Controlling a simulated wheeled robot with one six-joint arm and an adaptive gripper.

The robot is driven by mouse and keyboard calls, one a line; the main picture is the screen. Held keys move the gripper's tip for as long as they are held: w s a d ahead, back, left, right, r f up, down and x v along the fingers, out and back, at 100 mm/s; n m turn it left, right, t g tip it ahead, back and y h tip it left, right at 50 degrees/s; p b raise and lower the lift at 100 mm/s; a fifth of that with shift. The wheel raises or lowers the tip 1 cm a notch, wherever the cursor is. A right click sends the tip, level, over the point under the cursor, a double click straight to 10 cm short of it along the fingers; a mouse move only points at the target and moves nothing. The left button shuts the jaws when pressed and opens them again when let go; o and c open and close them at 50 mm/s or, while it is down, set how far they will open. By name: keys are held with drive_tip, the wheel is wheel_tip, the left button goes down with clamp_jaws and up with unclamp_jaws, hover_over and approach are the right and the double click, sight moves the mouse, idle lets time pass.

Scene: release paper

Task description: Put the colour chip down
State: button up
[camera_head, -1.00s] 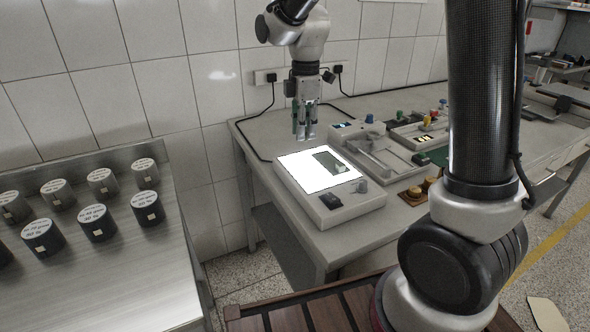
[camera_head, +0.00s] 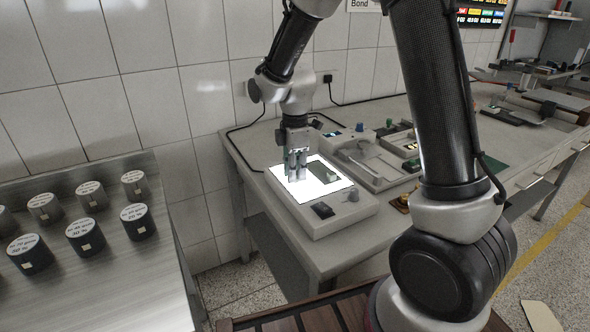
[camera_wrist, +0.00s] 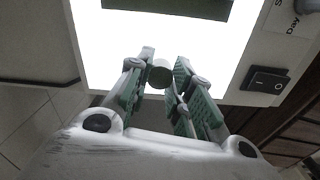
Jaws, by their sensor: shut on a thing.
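My gripper (camera_head: 297,166) is over the left part of a lit white panel on a light box (camera_head: 342,212). In the wrist view my gripper (camera_wrist: 165,68) has its green-padded fingers closed around a small round greyish chip (camera_wrist: 159,76), seen against the bright panel. The chip's true colour is hard to tell in the glare. I cannot tell whether it touches the panel. A dark green rectangle (camera_wrist: 176,8) lies on the panel beyond the fingertips, and the chip is apart from it in that view. In the head view the chip is too small to make out.
The light box has a dark rocker switch (camera_wrist: 266,80) near its front corner. A grey tray device (camera_head: 372,168) stands right of the box. Dark labelled cylinders (camera_head: 87,235) stand on a metal table at left. The tiled wall is behind.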

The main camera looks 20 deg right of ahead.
drive_tip(key=o, duration=0.8)
drive_tip(key=shift+c, duration=0.2)
wheel_tip(320, 180, up, 12)
drive_tip(key=s+d+r+m+t, duration=0.1)
drive_tip(key=s+d+r+m, duration=0.3)
drive_tip(key=d, duration=0.1)
drive_tip(key=s+d+r+m+t, duration=0.1)
drive_tip(key=s+d+m, duration=0.4)
drive_tip(key=s, duration=0.5)
drive_tip(key=s+d+r+m+t, duration=0.1)
drive_tip(key=s+d+m+t, duration=0.1)
drive_tip(key=s+d+m, duration=0.3)
drive_tip(key=s+m, duration=0.4)
drive_tip(key=s, duration=0.1)
drive_tip(key=shift+r, duration=0.4)
